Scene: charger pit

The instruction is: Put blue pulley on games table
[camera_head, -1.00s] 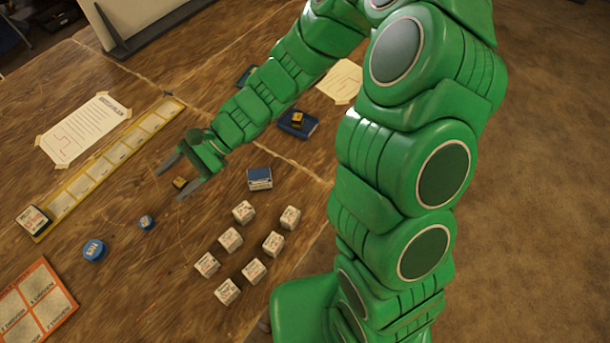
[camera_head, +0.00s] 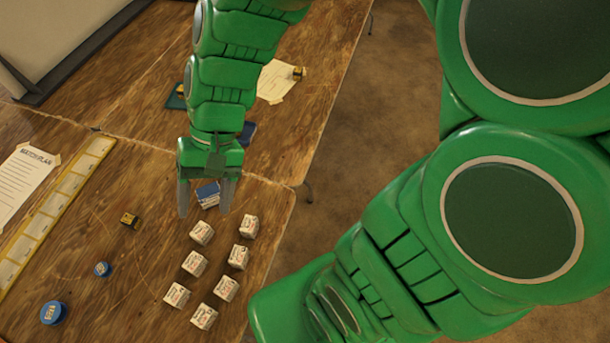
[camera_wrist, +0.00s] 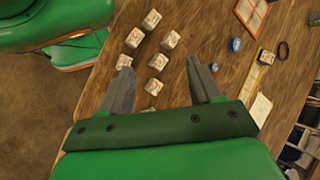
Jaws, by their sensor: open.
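Two round blue pieces lie on the wooden table (camera_head: 140,180) at the lower left of the head view: a larger labelled disc (camera_head: 53,313) and a smaller one (camera_head: 102,269). I cannot tell for sure which is the blue pulley. They also show in the wrist view, as the larger disc (camera_wrist: 235,44) and the smaller piece (camera_wrist: 214,68). My gripper (camera_head: 205,209) is open and points down over the table, right of both. A blue box (camera_head: 207,194) shows behind and between its fingers. I see nothing gripped.
Several white printed cubes (camera_head: 194,263) stand in rows just below my gripper. A small brass block (camera_head: 130,220) lies to its left. A yellow strip (camera_head: 58,205) and a paper (camera_head: 25,175) lie further left. The table's right edge (camera_head: 277,240) is close, with brown floor beyond.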

